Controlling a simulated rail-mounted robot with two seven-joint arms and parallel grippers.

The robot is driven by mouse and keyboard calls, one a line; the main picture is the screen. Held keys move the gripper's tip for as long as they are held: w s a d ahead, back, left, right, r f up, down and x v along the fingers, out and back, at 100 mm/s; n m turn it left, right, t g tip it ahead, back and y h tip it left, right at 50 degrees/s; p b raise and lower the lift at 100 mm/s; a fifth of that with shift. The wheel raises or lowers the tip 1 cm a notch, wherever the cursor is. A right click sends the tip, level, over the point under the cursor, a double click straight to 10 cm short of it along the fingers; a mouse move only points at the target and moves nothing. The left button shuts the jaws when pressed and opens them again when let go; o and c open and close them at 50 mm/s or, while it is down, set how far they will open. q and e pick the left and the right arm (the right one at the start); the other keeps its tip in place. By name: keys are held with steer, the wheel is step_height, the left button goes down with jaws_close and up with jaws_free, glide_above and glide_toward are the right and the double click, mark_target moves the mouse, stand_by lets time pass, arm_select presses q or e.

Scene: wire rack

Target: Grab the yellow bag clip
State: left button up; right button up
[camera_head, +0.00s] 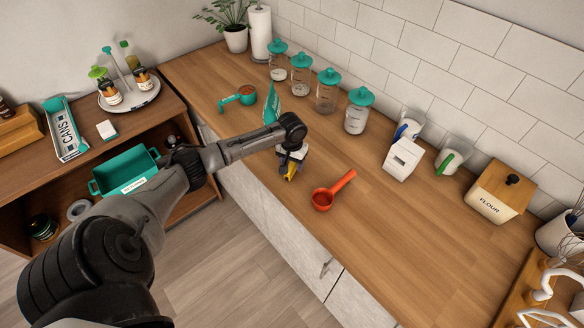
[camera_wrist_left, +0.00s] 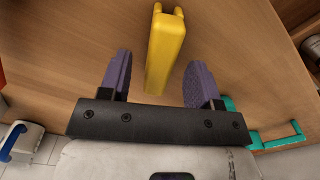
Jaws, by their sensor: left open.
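The yellow bag clip (camera_wrist_left: 165,50) lies on the wooden counter in the left wrist view. It points lengthwise between the two purple finger pads of my left gripper (camera_wrist_left: 158,82), with a gap on each side. The gripper is open and the clip's near end sits between the fingers. In the head view my left gripper (camera_head: 290,166) is low over the counter near its front edge, and the yellow clip (camera_head: 291,172) shows only in part under it. My right gripper is in neither view.
A red measuring scoop (camera_head: 322,199) lies to the right of the gripper. A teal scoop (camera_head: 240,97) lies to the left. Several teal-lidded jars (camera_head: 327,94) stand behind. The counter's front edge is close, and the counter right of the red scoop is clear.

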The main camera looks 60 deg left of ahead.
mark_target(292, 164)
arm_select(q)
steer(key=shift+f, duration=1.5)
steer(key=shift+c, duration=0.2)
steer(key=c, duration=0.9)
